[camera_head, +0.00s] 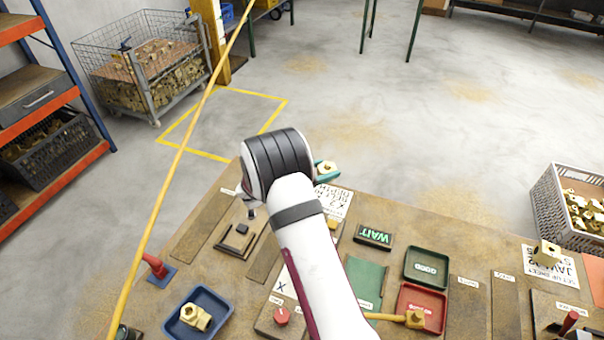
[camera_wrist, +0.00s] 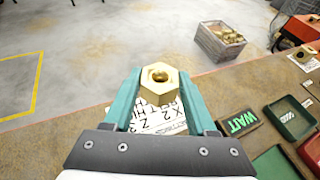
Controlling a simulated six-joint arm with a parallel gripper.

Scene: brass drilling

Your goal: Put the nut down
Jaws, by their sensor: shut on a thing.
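My gripper (camera_wrist: 160,84) is shut on a brass hex nut (camera_wrist: 152,94), its teal fingers on either side. The nut's hole faces up toward the wrist camera. The nut (camera_head: 328,167) also shows in the head view, past the end of my white arm, near the bench's far edge. A white printed sheet (camera_wrist: 166,122) lies on the bench below and behind the nut. I cannot tell how high the nut is above the bench. My arm hides part of the bench's middle.
A lit WAIT sign (camera_head: 374,237), a green tray (camera_head: 427,268) and a red tray (camera_head: 421,309) stand right of my arm. A blue tray (camera_head: 219,319) with a brass fitting (camera_head: 195,316) is at front left. A red-handled part (camera_head: 155,266) stands near the left edge.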

